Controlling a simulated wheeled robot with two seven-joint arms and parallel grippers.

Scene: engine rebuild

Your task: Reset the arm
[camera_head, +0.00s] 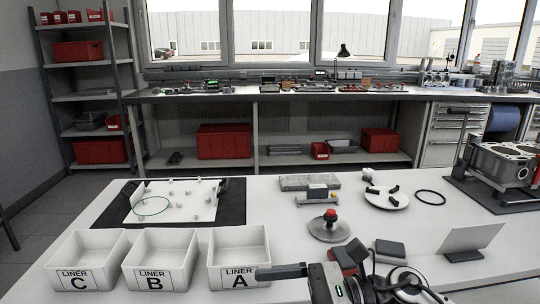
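My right gripper (282,271) comes in at the bottom centre, from the right side. A dark finger-like part of it points left, over the front edge of bin A. The rest of the gripper and its wrist are bunched at the bottom edge, so its opening is unclear. No held object can be made out. My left arm and gripper are not in view.
White bins labelled LINER C (86,262), LINER B (160,260) and LINER A (239,254) stand at the front left. Behind are a white tray (150,190), a red-knobbed round base (328,229) and a white disc (386,199). An engine block (500,165) stands right.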

